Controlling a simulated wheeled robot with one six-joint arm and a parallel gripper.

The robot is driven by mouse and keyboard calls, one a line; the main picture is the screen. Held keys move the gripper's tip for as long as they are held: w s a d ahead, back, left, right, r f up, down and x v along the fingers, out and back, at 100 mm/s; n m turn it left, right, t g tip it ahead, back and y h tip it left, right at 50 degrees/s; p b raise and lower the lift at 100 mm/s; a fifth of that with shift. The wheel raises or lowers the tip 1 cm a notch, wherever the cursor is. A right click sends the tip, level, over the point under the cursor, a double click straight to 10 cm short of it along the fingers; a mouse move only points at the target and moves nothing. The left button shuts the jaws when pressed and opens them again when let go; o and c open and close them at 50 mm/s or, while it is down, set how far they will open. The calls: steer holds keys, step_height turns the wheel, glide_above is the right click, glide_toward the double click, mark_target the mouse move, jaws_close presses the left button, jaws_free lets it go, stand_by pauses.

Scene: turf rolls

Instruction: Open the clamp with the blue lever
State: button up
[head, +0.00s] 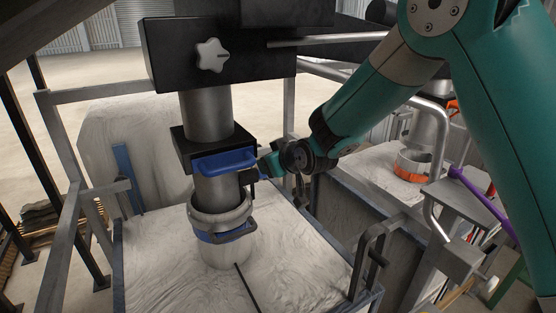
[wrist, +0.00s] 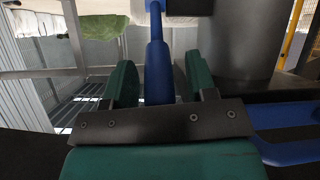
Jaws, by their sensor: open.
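The blue lever (head: 225,160) crosses the front of a black block (head: 183,150) on the vertical grey pipe. Lower on the pipe a grey ring (head: 220,212) has a blue band (head: 226,236) under it. My gripper (head: 258,173) is at the right end of the blue lever in the head view. In the wrist view a blue bar (wrist: 157,72) runs between the two green fingers of my gripper (wrist: 160,84). The fingers are open, with a gap on each side of the bar. More blue bars (wrist: 288,137) show at the right.
White bulk bags (head: 160,260) stand below the pipe inside grey frames (head: 70,190). A second pipe with an orange band (head: 411,166) stands at the right. A purple bar (head: 478,195) is beside it. A black box with a white star knob (head: 212,55) is above.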

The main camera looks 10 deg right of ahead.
steer(key=b+v, duration=0.3)
steer(key=v, duration=1.4)
steer(key=shift+s, duration=0.2)
steer(key=shift+d, duration=0.1)
steer(key=shift+c, duration=0.3)
